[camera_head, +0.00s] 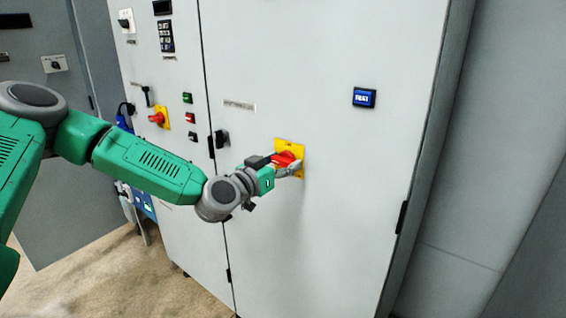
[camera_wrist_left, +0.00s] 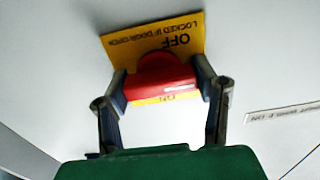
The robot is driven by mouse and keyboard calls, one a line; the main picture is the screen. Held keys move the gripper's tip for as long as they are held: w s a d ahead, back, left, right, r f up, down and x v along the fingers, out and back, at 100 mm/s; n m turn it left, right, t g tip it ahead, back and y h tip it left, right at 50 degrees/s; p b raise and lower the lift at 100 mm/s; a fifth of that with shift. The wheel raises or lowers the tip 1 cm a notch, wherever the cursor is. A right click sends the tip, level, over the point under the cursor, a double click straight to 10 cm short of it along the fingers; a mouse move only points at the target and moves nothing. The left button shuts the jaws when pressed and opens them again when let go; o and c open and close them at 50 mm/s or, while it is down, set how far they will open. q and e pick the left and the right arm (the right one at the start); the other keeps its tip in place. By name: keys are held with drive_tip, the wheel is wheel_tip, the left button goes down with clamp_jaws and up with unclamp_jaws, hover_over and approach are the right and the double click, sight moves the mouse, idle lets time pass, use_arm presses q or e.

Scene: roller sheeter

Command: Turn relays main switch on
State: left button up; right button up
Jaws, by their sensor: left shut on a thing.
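The main switch is a red rotary handle (camera_wrist_left: 160,82) on a yellow plate (camera_wrist_left: 190,35) fixed to a grey cabinet door. In the left wrist view the plate reads OFF, LOCKED IF DOOR OPEN and, on the other side of the handle, ON. My left gripper (camera_wrist_left: 165,90) has one finger on each side of the red handle and is shut on it. In the head view the red handle (camera_head: 285,158) is partly hidden by my left gripper (camera_head: 287,167). My right gripper is not in view.
A second red knob on a yellow plate (camera_head: 160,118) is on the cabinet to the left. A black door handle (camera_head: 221,139) sits left of my gripper. A blue display (camera_head: 364,97) is at the upper right. The door's right side is clear.

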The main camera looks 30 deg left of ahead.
use_arm(q)
drive_tip(key=shift+r, duration=0.1)
drive_tip(key=m+p, duration=0.2)
drive_tip(key=m, duration=0.1)
drive_tip(key=shift+r+m, duration=0.1)
drive_tip(key=shift+m, duration=0.2)
drive_tip(key=shift+m+p, duration=0.4)
drive_tip(key=shift+m, duration=0.5)
drive_tip(key=m, duration=0.2)
drive_tip(key=shift+m, duration=0.4)
drive_tip(key=shift+f+m, duration=0.2)
drive_tip(key=shift+m, duration=0.7)
drive_tip(key=m+b, duration=0.1)
drive_tip(key=m, duration=0.1)
drive_tip(key=shift+m, duration=0.3)
drive_tip(key=shift+f+m+b, duration=0.2)
drive_tip(key=shift+m+b, duration=1.25)
drive_tip(key=shift+m, duration=1.15)
